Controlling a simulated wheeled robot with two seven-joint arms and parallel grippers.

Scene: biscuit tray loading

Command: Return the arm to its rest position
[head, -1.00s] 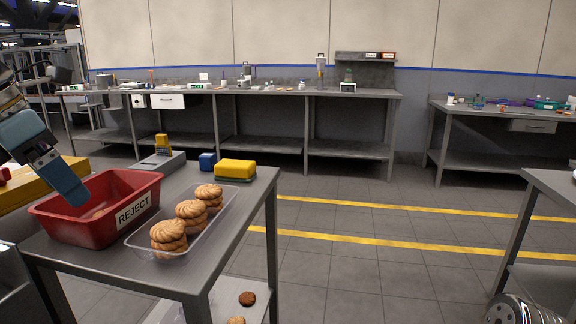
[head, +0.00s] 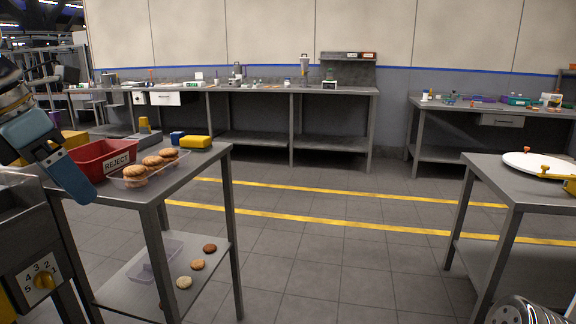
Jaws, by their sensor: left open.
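My left gripper (head: 80,188) comes in from the left edge in the head view. Its blue fingers point down and right, in front of the table's left end, and hold nothing that I can see. A red bin marked REJECT (head: 116,158) stands on the grey table beyond and to the right of the gripper. A clear tray (head: 172,171) with stacks of round biscuits (head: 152,161) stands in front of the bin. My right gripper is out of view.
A yellow sponge-like block (head: 196,142) and a small blue block (head: 177,137) lie at the table's back. The lower shelf (head: 215,262) holds several loose biscuits and a clear tray (head: 157,258). Another table (head: 490,180) stands right. The floor between is clear.

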